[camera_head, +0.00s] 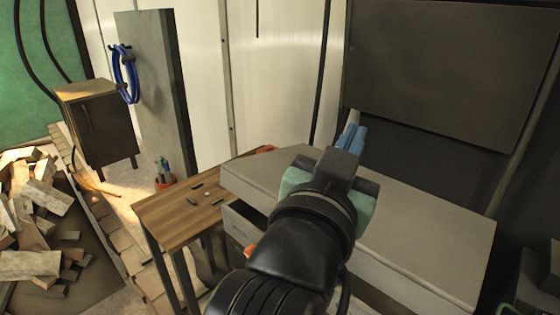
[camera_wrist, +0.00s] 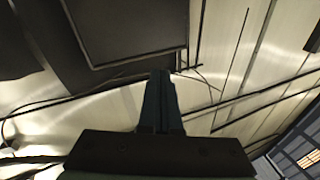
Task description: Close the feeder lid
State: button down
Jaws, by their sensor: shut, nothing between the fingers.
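In the wrist view the shut fingers (camera_wrist: 159,80) point at the wall, just below a dark panel (camera_wrist: 125,30). A large flat dark grey panel (camera_head: 450,75) stands upright behind the cabinet in the head view, to the right of the fingertips. I cannot tell for sure whether it is the feeder lid. The fingers look apart from it. My arm hides part of the grey cabinet's top (camera_head: 430,225) and front.
A drawer (camera_head: 243,222) there is partly open. A grey post (camera_head: 150,90) holds a blue coil (camera_head: 125,75). Wood blocks (camera_head: 40,200) lie at far left.

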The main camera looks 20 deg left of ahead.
jog(key=s+a+f+m+g+h+p, duration=0.3)
jog(key=s+a+f+g+p, duration=0.5)
jog(key=p, duration=1)
jog(key=shift+n+g+h, duration=0.3)
jog(key=shift+n+g, duration=0.3)
jog(key=w+f, duration=0.1)
jog(key=w, duration=0.1)
jog(key=w+f+p, duration=0.1)
jog(key=w, duration=0.2)
jog(key=w+d+f+p, duration=0.1)
jog(key=w+f, duration=0.1)
jog(key=w, duration=0.1)
jog(key=shift+w, duration=0.2)
jog(key=f, duration=0.1)
jog(key=s+f+p, duration=0.1)
jog(key=f, duration=0.2)
jog(key=shift+s+a+p, duration=0.15)
jog(key=shift+a+p, duration=0.15)
jog(key=shift+p, duration=0.05)
notch_tip(320, 180, down, 8)
jog(key=s+t+b, duration=0.1)
jog(key=t+b, duration=0.1)
jog(key=b, duration=1)
jog(key=shift+s+a+r+h, duration=0.15)
jog(key=shift+s+a+h, duration=0.15)
jog(key=shift+s, duration=0.1)
